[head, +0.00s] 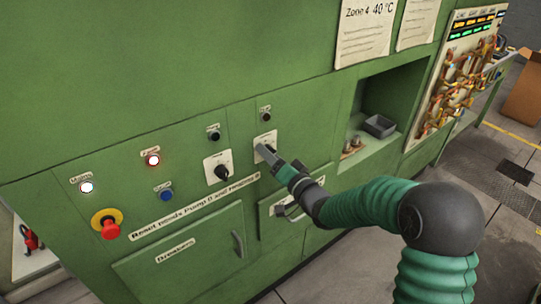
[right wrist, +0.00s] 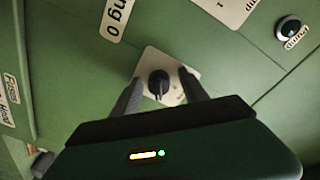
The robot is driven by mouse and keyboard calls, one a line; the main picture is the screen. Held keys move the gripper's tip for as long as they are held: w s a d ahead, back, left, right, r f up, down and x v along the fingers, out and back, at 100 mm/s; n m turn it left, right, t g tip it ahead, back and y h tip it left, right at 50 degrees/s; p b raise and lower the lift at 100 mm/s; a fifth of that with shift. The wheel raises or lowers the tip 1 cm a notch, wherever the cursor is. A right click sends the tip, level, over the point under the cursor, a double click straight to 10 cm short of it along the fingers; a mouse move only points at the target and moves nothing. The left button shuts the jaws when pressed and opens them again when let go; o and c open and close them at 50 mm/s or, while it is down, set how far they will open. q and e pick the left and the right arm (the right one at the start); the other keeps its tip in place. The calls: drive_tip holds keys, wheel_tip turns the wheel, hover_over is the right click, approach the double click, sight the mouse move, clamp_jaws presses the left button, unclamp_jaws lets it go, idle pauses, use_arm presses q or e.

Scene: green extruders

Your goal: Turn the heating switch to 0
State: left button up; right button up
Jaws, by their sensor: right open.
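A rotary switch with a black knob (right wrist: 158,84) on a white plate (head: 267,137) is on the green machine front. My right gripper (head: 263,151) is at this switch and covers most of it in the head view. In the right wrist view the gripper's two fingers (right wrist: 160,78) are open, one on each side of the knob. Whether they touch it I cannot tell. A second switch with a black knob (head: 221,172) on a white plate is to the left, with nothing at it. The small switch labels are not readable. My left gripper is not in view.
A label (head: 208,200) naming Pump 0 and Heating 0 is below. An open recess (head: 390,100) is to the right.

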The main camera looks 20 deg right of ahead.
drive_tip(key=shift+d, duration=0.45)
drive_tip(key=c, duration=0.5)
drive_tip(key=shift+c, duration=1.4)
drive_tip(key=shift+s+a, duration=0.1)
drive_tip(key=shift+a, duration=0.1)
clamp_jaws()
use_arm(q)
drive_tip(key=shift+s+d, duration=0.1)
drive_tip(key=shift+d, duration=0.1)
use_arm(e)
drive_tip(key=shift+f, duration=0.1)
